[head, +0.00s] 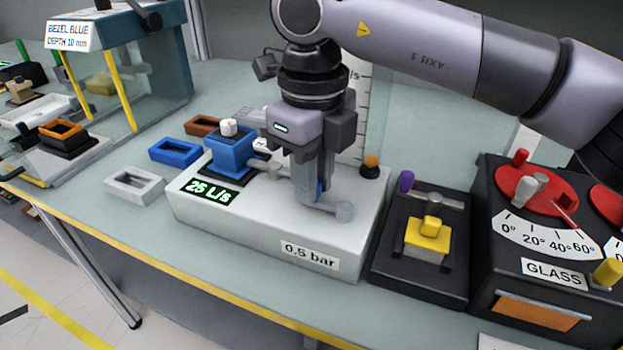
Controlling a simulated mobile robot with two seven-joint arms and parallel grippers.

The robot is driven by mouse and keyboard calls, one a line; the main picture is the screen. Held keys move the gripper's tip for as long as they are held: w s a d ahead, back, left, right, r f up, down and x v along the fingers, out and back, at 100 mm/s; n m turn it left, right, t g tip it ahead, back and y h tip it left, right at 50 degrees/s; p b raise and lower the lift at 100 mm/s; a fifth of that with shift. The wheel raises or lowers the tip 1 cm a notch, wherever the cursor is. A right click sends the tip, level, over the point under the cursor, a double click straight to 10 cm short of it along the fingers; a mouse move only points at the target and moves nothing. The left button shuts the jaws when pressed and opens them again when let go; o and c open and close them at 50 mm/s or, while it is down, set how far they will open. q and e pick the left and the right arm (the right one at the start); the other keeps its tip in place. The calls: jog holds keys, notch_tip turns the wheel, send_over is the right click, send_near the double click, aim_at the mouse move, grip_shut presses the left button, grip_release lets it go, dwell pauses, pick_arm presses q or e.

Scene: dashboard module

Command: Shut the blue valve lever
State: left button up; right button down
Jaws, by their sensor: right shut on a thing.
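The valve unit is a light grey block (262,235) on the table, with a green "25 L/s" readout (210,190) and a "0.5 bar" label (309,255). A blue valve body (231,150) with a white knob on top sits at its left end. A grey pipe runs from it towards the right, partly hidden by my gripper. My left gripper is out of view.
Blue (174,151), white (134,186) and brown (203,125) frames lie left of the block. A black unit with a yellow block (427,238) and a "GLASS" dial box (545,240) stand close on the right. A glass-sided case (120,80) stands back left.

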jog(key=shift+w+d+r+m, duration=0.1)
jog(key=shift+w+m, duration=0.05)
jog(key=shift+m, duration=0.15)
jog(key=c, duration=1)
grip_release()
notch_tip(320, 180, up, 7)
jog(key=shift+r, duration=0.1)
